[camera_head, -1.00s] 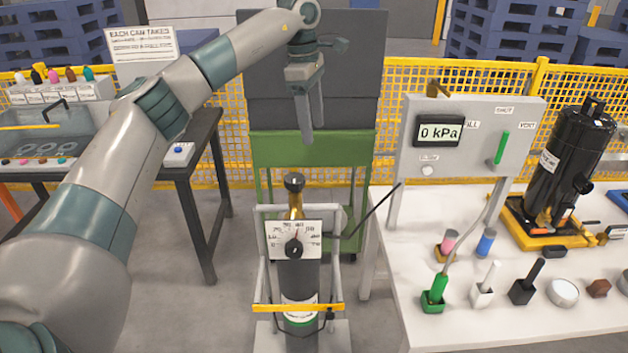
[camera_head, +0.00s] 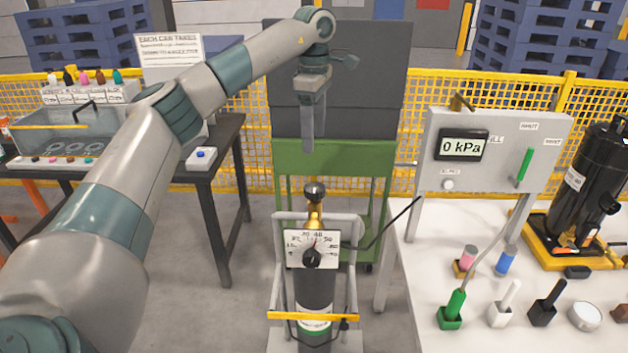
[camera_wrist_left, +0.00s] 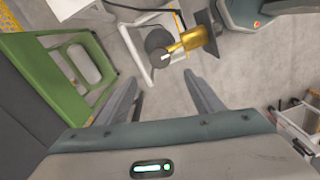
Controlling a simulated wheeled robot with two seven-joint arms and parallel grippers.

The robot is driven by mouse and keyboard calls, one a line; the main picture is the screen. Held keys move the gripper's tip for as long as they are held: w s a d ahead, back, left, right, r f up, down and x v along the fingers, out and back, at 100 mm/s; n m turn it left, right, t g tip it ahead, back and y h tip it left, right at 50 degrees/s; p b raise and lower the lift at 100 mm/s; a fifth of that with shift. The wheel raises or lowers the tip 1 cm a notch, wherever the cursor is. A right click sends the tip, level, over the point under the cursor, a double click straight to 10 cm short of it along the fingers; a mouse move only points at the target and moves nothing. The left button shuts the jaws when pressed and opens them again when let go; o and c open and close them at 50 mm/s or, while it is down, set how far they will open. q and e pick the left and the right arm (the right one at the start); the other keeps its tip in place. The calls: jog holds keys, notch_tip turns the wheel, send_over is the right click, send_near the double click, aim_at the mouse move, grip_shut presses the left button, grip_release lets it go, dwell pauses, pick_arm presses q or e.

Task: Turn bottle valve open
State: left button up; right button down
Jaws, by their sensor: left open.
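The gas bottle (camera_head: 314,290) stands upright in a grey wheeled frame. A white gauge plate (camera_head: 312,249) with a dark knob sits in front of the bottle. My left gripper (camera_head: 308,145) hangs pointing down above the valve, apart from it. In the left wrist view its two fingers (camera_wrist_left: 162,92) are spread with nothing between them. My right gripper is not in view.
A green cart (camera_head: 335,160) with a dark panel stands behind the bottle. At right, a white table (camera_head: 400,300) carries a grey panel reading 0 kPa (camera_head: 464,145), a black compressor (camera_head: 590,185) and several small tools. A black-legged table (camera_head: 228,150) stands at left.

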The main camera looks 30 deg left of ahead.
aim_at(314, 187)
pick_arm(q)
notch_tip(314, 187, down, 13)
jog(key=p, duration=0.4)
jog(key=shift+r, duration=0.15)
jog(key=shift+f, duration=0.8)
jog(key=c, duration=1)
